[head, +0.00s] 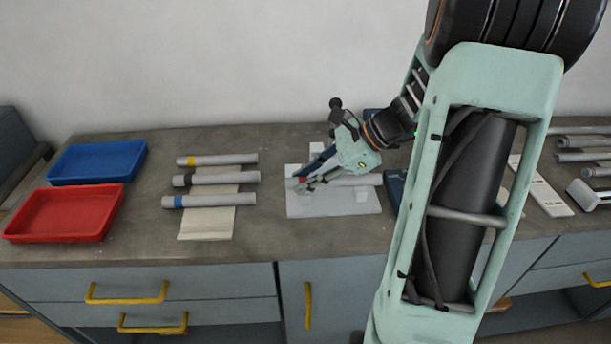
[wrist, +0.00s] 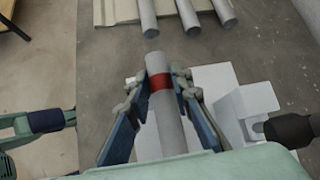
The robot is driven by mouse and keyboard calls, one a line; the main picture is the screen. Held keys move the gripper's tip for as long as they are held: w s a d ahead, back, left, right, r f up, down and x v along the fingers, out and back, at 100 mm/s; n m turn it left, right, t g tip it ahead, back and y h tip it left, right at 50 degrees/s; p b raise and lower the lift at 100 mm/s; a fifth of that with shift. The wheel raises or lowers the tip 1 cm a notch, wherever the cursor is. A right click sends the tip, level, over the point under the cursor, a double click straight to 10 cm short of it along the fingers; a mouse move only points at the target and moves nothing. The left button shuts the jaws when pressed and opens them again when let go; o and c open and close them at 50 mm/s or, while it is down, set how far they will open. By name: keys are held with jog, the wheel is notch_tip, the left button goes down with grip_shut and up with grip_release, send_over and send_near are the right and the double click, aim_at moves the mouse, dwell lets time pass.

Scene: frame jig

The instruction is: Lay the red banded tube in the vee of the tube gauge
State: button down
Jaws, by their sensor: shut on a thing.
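The red banded tube is a grey cylinder (head: 355,181) with a red band (wrist: 161,81), seen upright in the middle of the wrist view. My gripper (head: 304,181) is shut on it, with one finger on each side at the band; it also shows in the wrist view (wrist: 161,80). The tube gauge is a pale plate (head: 340,207) with raised blocks, and in the head view the tube lies across it. The gauge also shows in the wrist view (wrist: 219,78), beside and under the gripper. I cannot tell whether the tube touches the vee, which is largely hidden.
Several tubes, banded yellow (head: 217,160), black (head: 216,179) and blue (head: 208,201), lie on a pale rack (head: 207,225) to the left. A blue tray (head: 97,162) and a red tray (head: 64,213) stand farther left. More tubes (head: 585,157) lie at the far right.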

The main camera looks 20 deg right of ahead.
jog(key=shift+s+f, duration=0.3)
jog(key=shift+f, duration=0.5)
jog(key=shift+b, duration=0.3)
jog(key=c, duration=1.7)
grip_release()
jog(key=shift+f, duration=0.1)
jog(key=shift+o, duration=0.2)
jog(key=shift+w, duration=0.1)
jog(key=shift+w+d, duration=0.15)
jog(key=shift+r, duration=0.25)
